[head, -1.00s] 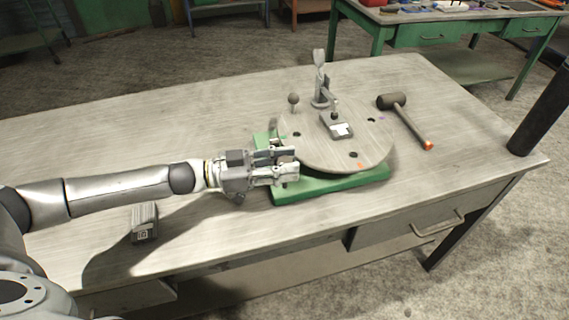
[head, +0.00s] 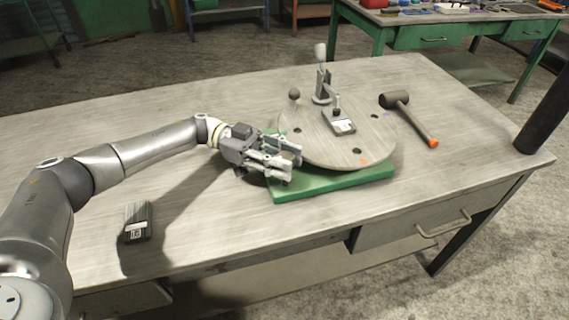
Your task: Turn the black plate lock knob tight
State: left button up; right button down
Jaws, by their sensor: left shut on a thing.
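A round grey plate (head: 318,148) with several dark holes lies on a green base (head: 335,183) on the workbench. My left gripper (head: 285,160) is at the left edge of the plate, above the base's left end. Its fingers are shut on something. They cover the spot, so the black plate lock knob itself is hidden; what they hold appears to be that knob. My right gripper is not in view.
A dark box (head: 137,222) sits front left. The bench's left rear is clear.

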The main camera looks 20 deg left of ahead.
pick_arm(q)
jog(key=shift+r+g, duration=0.1)
jog(key=shift+g, duration=0.2)
jog(key=o, duration=1)
jog(key=shift+v, duration=3.95)
